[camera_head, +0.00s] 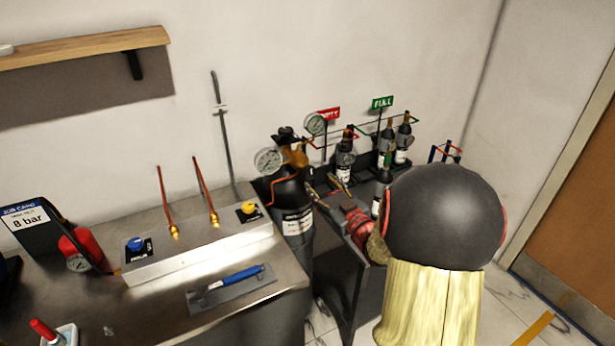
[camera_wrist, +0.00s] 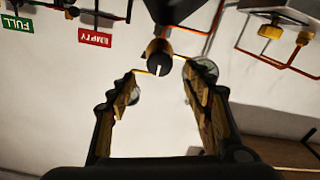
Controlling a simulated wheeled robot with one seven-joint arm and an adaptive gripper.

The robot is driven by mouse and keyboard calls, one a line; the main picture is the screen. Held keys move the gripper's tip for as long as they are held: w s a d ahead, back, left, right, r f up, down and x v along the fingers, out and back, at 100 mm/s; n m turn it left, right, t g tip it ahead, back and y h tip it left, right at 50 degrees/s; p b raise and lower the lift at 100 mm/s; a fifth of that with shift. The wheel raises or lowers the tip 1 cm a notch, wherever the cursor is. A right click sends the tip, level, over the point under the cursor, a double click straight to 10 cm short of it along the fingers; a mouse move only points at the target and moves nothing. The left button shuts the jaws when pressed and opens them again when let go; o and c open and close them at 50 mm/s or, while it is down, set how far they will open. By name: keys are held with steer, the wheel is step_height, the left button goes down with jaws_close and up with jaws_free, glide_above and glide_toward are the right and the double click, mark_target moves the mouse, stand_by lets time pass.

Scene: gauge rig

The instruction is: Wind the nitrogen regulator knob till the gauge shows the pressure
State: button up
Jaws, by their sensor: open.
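The nitrogen regulator is a brass body (camera_head: 295,155) on top of a black cylinder (camera_head: 295,207), with one round gauge (camera_head: 268,161) at its left and another (camera_head: 315,124) at its upper right. Their needles are too small to read. In the wrist view the dark round regulator knob (camera_wrist: 158,66), with a pale mark on its face, lies ahead between my fingers. A gauge (camera_wrist: 203,70) shows behind the right finger. My gripper (camera_wrist: 158,90) is open and empty, and its fingers appear clear of the knob. In the head view my gripper (camera_head: 327,188) is right of the cylinder.
A job card (camera_head: 27,217) reading 8 bar stands on the metal bench. A manifold (camera_head: 200,247) with blue and yellow knobs and a blue-handled trowel (camera_head: 232,285) are there too. Several bottles stand behind near a red EMPTY sign (camera_head: 329,114) and a green FULL sign (camera_head: 382,101).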

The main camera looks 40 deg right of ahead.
mark_target(311, 174)
steer(key=b+x, duration=0.2)
steer(key=x, duration=0.5)
steer(key=shift+w+d+f, duration=0.1)
steer(key=shift+w, duration=0.15)
steer(key=c, duration=1.2)
steer(key=shift+o, duration=0.2)
